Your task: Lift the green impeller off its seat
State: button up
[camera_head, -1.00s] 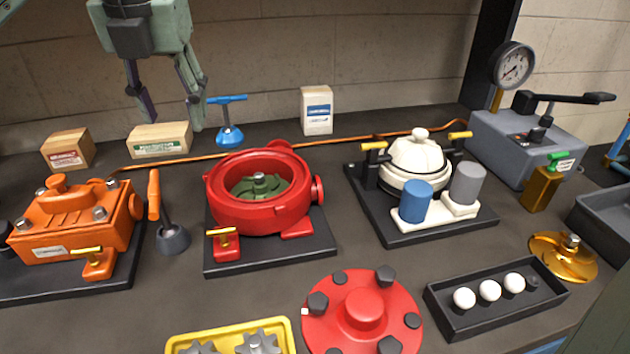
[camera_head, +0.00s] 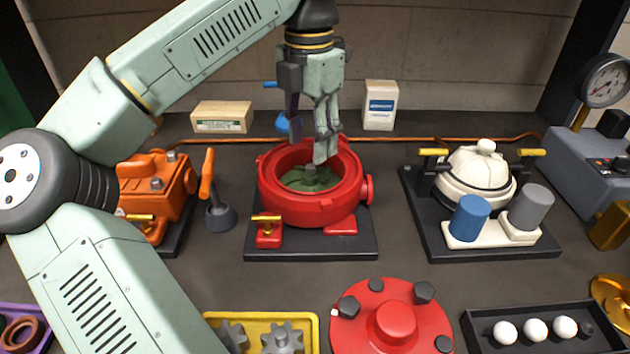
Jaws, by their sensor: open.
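The green impeller (camera_head: 300,180) sits inside the round red housing (camera_head: 310,211), with a grey hub (camera_head: 311,173) standing up at its centre. The housing rests on a black base plate (camera_head: 290,249) in the middle of the bench. My gripper (camera_head: 308,152) points down over the housing's opening with its fingers apart and nothing between them. The right finger reaches down to about the rim in the picture and covers part of the impeller and back wall. I cannot tell whether it touches anything.
The red cover (camera_head: 393,321) with dark bolts lies in front. A yellow tray (camera_head: 262,320) with grey gears is front left. An orange-handled lever (camera_head: 207,173) stands left of the housing. A white-domed unit (camera_head: 476,178) stands right. Small boxes (camera_head: 380,104) stand behind.

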aim_at(311, 166)
jog(key=shift+w+f+p, duration=0.15)
jog(key=shift+f+p, duration=0.85)
jog(key=shift+f, duration=2)
jog(key=shift+c, duration=0.5)
grip_shut()
